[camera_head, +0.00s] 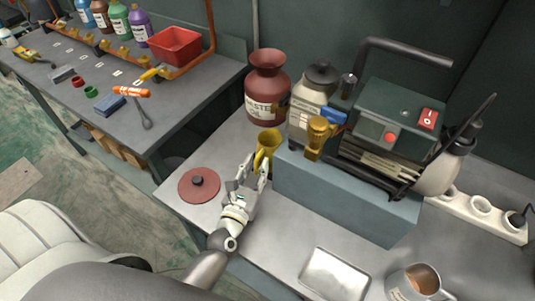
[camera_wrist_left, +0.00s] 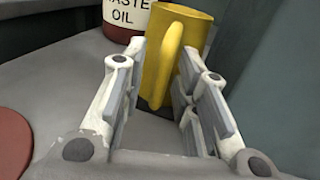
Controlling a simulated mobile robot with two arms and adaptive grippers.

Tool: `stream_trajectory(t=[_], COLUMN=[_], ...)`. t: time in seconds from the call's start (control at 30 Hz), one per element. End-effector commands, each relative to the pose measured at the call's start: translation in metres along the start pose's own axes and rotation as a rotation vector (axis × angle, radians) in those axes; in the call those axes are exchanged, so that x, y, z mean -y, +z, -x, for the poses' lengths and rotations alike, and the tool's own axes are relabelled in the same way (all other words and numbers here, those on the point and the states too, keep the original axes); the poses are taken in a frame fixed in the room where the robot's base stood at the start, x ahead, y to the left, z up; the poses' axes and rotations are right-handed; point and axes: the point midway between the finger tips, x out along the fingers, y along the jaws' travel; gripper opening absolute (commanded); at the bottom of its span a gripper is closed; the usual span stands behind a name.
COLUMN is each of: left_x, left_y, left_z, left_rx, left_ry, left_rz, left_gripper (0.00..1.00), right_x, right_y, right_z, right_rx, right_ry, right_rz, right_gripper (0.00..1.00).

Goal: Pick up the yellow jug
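The yellow jug (camera_head: 268,142) stands upright on the grey workbench, beside the left end of the blue-grey block. In the left wrist view the jug (camera_wrist_left: 192,28) is straight ahead, with its handle facing me. My left gripper (camera_head: 254,172) is just in front of the jug, low over the bench. In the left wrist view its fingers (camera_wrist_left: 161,62) are spread apart. The handle shows between the fingertips, with gaps on both sides, and the right finger covers part of the jug's body. My right gripper is in neither view.
A dark red waste oil container (camera_head: 267,88) stands behind the jug. A red-brown lid (camera_head: 199,184) lies left of my gripper. A pump machine (camera_head: 390,125) sits on the blue-grey block (camera_head: 335,195) to the right. A metal tray (camera_head: 334,276) and a mug (camera_head: 418,283) are near the front.

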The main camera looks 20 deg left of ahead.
Motion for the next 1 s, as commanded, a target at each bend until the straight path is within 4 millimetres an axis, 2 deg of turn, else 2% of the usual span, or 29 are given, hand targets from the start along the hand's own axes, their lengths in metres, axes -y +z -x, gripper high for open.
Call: stream_trajectory(t=[0.03, 0.17, 0.2, 0.77, 1.0], left_x=[0.000, 0.000, 0.000, 0.000, 0.000], left_y=[0.000, 0.000, 0.000, 0.003, 0.015], left_z=[0.000, 0.000, 0.000, 0.000, 0.000], left_rx=[0.000, 0.000, 0.000, 0.002, 0.003], left_ry=[0.000, 0.000, 0.000, 0.001, 0.002], left_rz=[0.000, 0.000, 0.000, 0.001, 0.001], left_gripper=[0.18, 0.01, 0.00, 0.00, 0.00], right_x=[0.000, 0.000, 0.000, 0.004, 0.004], right_y=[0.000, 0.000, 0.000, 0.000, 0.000], right_z=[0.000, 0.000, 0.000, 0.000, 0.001], right_rx=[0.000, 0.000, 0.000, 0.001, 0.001], right_ry=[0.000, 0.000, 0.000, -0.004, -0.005], right_rz=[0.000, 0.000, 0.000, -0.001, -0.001], right_gripper=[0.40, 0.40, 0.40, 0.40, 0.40])
